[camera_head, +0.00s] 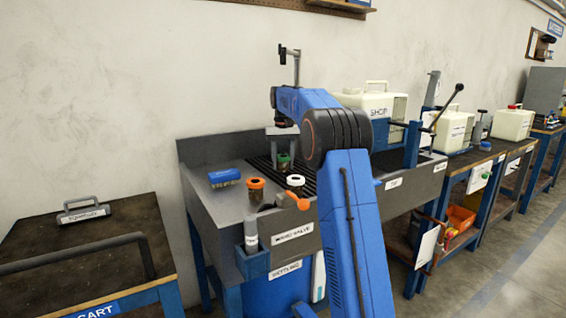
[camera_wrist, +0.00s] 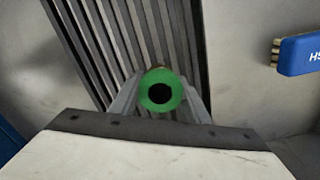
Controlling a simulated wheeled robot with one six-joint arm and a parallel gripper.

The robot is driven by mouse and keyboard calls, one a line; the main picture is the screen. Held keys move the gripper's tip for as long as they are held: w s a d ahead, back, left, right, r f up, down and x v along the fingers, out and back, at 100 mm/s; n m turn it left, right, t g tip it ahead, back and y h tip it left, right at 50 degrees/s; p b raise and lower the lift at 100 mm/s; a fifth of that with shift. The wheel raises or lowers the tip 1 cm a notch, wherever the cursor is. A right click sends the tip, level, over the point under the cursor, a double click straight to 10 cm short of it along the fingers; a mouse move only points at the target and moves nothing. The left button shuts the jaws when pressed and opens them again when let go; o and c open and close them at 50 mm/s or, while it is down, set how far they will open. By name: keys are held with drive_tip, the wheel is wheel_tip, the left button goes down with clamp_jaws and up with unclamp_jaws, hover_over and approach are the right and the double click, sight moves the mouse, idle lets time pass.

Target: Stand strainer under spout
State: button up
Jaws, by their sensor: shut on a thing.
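My gripper (camera_head: 282,148) points down over the slatted grate of the sink bench and is shut on a strainer with a green ring top (camera_head: 283,159). In the wrist view the green ring (camera_wrist: 145,96) sits between the two fingers, its dark round opening facing the camera. The strainer looks upright; I cannot tell whether its foot touches the grate (camera_wrist: 82,45). A thin metal pipe with a short crosspiece (camera_head: 297,68) rises behind my arm and may be the spout; its lower part is hidden.
An orange-topped strainer (camera_head: 256,183) and a white-topped one (camera_head: 295,181) stand at the bench front, near an orange valve handle (camera_head: 298,201). A cart (camera_head: 100,250) stands left.

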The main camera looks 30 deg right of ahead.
sight(283, 156)
drive_tip(key=shift+f, duration=0.3)
drive_tip(key=o, duration=1.2)
drive_tip(key=shift+r, duration=3.75)
